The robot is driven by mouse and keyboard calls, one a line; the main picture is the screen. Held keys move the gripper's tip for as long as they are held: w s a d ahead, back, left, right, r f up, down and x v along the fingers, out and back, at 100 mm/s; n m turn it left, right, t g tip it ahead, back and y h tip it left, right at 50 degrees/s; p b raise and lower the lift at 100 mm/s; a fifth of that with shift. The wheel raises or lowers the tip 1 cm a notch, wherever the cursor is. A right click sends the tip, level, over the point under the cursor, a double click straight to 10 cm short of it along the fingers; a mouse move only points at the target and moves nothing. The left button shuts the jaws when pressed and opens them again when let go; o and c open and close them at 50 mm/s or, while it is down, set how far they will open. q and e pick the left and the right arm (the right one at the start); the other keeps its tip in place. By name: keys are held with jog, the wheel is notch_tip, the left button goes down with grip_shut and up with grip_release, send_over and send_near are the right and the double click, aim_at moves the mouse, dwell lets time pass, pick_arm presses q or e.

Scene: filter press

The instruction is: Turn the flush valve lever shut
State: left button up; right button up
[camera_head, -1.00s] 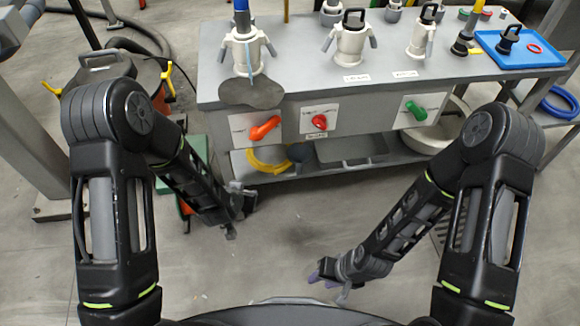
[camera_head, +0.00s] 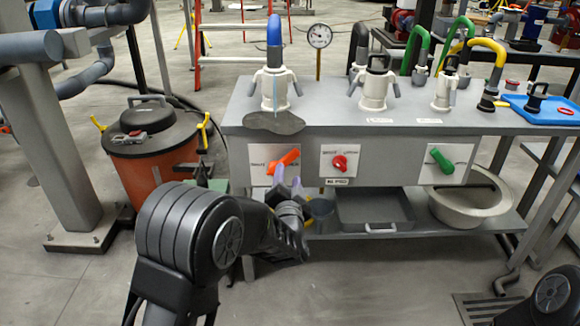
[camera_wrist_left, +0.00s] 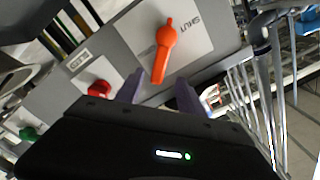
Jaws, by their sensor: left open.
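The bench front carries three valve handles on white label plates: an orange lever (camera_head: 284,161) at left, a red handle (camera_head: 339,163) in the middle and a green lever (camera_head: 441,160) at right. Which one is the flush valve is not readable. The orange lever is tilted, its right end higher. In the left wrist view the orange lever (camera_wrist_left: 164,50) lies ahead of the fingers, beside the word SHUT. My left gripper (camera_head: 287,187) is just below the orange lever, open and empty, its purple fingers (camera_wrist_left: 160,95) apart and seemingly not touching it. My right gripper is out of view.
A grey tray (camera_head: 375,212) and a round basin (camera_head: 470,200) stand on the shelf below. An orange drum (camera_head: 150,165) stands left of the bench.

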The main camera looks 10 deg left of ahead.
aim_at(288, 162)
pick_arm(q)
jog(key=b+x, duration=0.2)
jog(key=x, duration=0.5)
jog(key=shift+f, duration=0.15)
jog(key=shift+w+a, duration=0.15)
jog(key=shift+w, duration=0.25)
jog(key=shift+c, duration=0.3)
grip_shut()
dwell(0.6)
